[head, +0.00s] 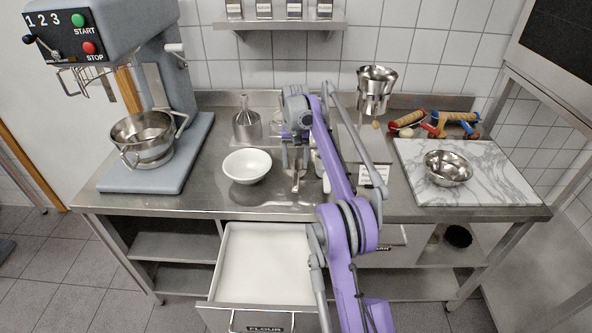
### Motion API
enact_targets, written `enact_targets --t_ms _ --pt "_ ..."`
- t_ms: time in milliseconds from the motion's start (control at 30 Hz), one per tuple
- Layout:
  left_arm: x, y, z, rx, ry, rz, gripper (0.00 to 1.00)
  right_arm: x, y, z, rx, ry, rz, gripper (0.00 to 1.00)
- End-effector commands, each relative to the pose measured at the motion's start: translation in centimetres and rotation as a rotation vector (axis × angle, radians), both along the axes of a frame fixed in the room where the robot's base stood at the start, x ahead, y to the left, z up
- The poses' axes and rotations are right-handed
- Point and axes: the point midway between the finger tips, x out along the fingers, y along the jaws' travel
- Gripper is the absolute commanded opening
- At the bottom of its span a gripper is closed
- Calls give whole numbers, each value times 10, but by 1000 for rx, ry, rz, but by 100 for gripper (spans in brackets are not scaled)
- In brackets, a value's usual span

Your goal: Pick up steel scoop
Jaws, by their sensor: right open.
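A small steel item that looks like the scoop (296,183) is on the steel worktop near its front edge, directly below my right gripper. My right gripper (296,166) points down over the worktop with its fingers apart. The gripper and arm partly hide the area around the scoop, and I cannot tell whether the fingers touch it. My left gripper is not in view.
A white bowl (247,166) stands just left of the gripper. A drawer labelled flour (224,274) is open below. A marble board (504,181) with a steel bowl (447,168) lies right; a mixer (172,104) stands left.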

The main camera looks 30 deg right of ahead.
Motion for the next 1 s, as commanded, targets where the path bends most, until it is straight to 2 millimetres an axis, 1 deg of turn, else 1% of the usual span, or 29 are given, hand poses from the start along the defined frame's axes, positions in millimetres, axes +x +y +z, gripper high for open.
enact_targets --t_ms 33,100,267,500,633,833,867,1000 --pt "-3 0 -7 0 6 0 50 -2 0 -14 0 4 0 65" --pt "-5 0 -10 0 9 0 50 -1 0 -24 1 3 1 65" --pt "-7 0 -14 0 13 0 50 -2 1 -38 0 2 1 65" --pt "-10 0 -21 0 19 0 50 -3 1 -73 1 1 1 65" --pt "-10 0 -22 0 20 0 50 -3 1 -81 0 0 1 65" --pt "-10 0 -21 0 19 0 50 -3 1 -81 0 0 1 65" --pt "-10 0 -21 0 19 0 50 -3 1 -81 0 0 1 63" --pt "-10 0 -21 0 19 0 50 -3 1 -81 0 0 1 38"
